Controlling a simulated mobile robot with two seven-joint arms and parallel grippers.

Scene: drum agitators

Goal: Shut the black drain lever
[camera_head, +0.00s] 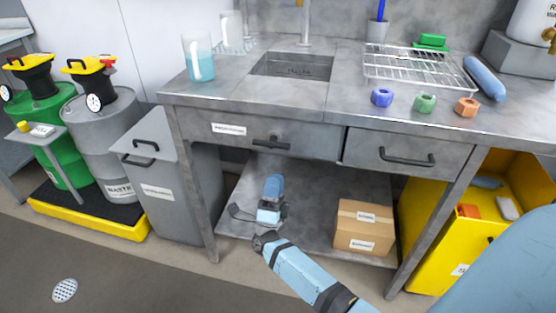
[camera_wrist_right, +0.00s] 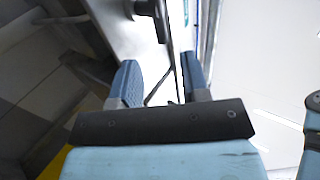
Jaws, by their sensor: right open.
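The black drain lever (camera_head: 271,145) appears to be the dark handle on the front panel under the sink, right of a white label. It lies roughly level with a slight tilt. My right gripper (camera_head: 272,187) is below it, in front of the bench's open lower space, apart from the lever. In the right wrist view the two blue fingers of my right gripper (camera_wrist_right: 162,82) stand apart with nothing held between them. A dark fitting at the top of that view, beyond the fingers, may be the lever. My left gripper is not in view.
The steel sink bench (camera_head: 215,97) holds a beaker (camera_head: 198,60), a wire rack (camera_head: 415,68) and three coloured nuts. A drawer handle (camera_head: 405,159) is to the right. A cardboard box (camera_head: 365,228) stands on the lower shelf. A grey cabinet (camera_head: 160,185) and drums stand left.

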